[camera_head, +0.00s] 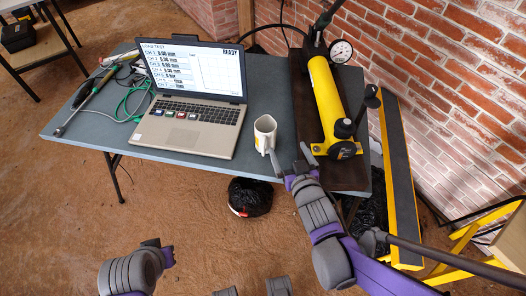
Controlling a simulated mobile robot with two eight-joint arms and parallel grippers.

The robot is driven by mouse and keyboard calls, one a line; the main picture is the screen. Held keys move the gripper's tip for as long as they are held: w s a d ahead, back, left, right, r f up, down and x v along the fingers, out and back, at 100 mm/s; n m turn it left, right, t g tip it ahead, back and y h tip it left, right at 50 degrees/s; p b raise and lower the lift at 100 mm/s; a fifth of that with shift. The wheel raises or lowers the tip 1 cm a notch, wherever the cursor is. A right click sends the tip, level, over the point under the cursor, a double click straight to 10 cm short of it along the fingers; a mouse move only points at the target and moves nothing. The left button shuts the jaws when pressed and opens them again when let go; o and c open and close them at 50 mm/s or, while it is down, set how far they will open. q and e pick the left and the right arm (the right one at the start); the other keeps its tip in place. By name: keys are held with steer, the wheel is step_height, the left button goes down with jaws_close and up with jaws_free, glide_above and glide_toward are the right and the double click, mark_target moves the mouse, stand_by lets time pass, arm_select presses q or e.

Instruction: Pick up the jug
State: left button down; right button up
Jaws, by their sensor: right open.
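The jug (264,135) is a small white, mug-like vessel with an open top. It stands upright on the blue-grey table (190,160), right of the laptop, near the table's front edge. My right gripper (292,157) is open and empty, just right of and in front of the jug. One finger reaches close to the jug's lower right side; I cannot tell whether it touches. Part of my left arm shows at the bottom left, but its gripper does not show.
An open laptop (188,128) stands left of the jug. A yellow hand pump (326,100) with a gauge (341,51) lies on a dark board to the right. Tools and green cables (130,100) lie at the table's left. A brick wall (455,60) is behind.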

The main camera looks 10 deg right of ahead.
mark_target(269, 135)
steer(key=a+f+t+b, duration=0.1)
steer(key=w+a+f+n+t+y+b, duration=0.1)
steer(key=shift+w+f, duration=0.25)
steer(key=shift+f, duration=0.05)
steer(key=shift+t+y, duration=0.4)
steer(key=shift+t, duration=0.2)
steer(key=w, duration=0.2)
steer(key=w+a, duration=0.1)
steer(key=w, duration=0.2)
steer(key=shift+w+a+r+b, duration=0.15)
steer(key=shift+w+r+b, duration=0.05)
steer(key=shift+b, duration=0.1)
steer(key=w, duration=0.5)
steer(key=shift+w+a+f, duration=0.1)
steer(key=shift+w, duration=0.1)
arm_select(q)
step_height(269, 135, down, 4)
steer(key=shift+f, duration=0.25)
arm_select(e)
steer(key=shift+s, duration=0.1)
jaws_close()
